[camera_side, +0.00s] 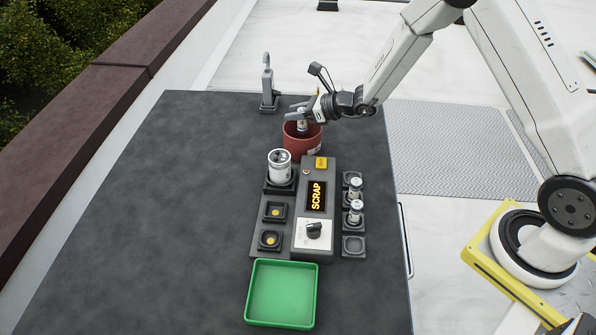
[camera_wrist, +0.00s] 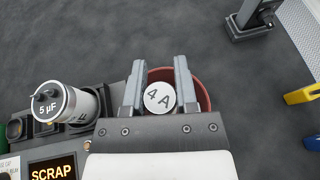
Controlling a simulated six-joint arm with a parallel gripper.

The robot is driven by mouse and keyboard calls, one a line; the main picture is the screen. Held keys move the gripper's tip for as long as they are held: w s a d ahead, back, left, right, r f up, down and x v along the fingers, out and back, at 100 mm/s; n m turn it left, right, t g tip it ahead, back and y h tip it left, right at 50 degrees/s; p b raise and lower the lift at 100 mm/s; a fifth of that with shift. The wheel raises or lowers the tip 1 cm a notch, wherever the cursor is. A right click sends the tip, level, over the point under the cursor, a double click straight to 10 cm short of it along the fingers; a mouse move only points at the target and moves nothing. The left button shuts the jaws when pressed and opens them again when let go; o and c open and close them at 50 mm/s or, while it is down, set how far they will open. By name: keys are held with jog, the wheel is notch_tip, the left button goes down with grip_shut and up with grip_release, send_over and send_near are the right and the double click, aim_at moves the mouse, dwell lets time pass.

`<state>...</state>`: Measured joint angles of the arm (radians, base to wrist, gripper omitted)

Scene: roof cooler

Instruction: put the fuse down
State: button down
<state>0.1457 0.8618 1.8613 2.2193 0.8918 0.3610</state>
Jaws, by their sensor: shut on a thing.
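My gripper (camera_side: 302,112) is shut on the fuse (camera_side: 302,125), a small pale cylinder. In the wrist view the fuse's round end (camera_wrist: 159,98) reads "4 A" and sits between the two fingers (camera_wrist: 157,85). The fuse is over the mouth of a red-brown round bin (camera_side: 291,143), whose rim also shows behind the fingers in the wrist view (camera_wrist: 203,95). The fuse's lower end is hidden by the bin's rim or inside it; I cannot tell how deep it is. The tester's display (camera_side: 316,196) reads "SCRAP" in orange letters.
A silver capacitor marked "5 µF" (camera_wrist: 55,105) stands in a socket left of the tester (camera_side: 315,220). A green tray (camera_side: 283,293) is empty at the front. A grey stand (camera_side: 268,85) is behind.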

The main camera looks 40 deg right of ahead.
jog(key=shift+f, duration=0.5)
jog(key=shift+c, duration=1.9)
grip_release()
jog(key=shift+r, duration=0.2)
jog(key=v, duration=1.2)
jog(key=shift+r, duration=0.4)
jog(key=shift+a, duration=0.1)
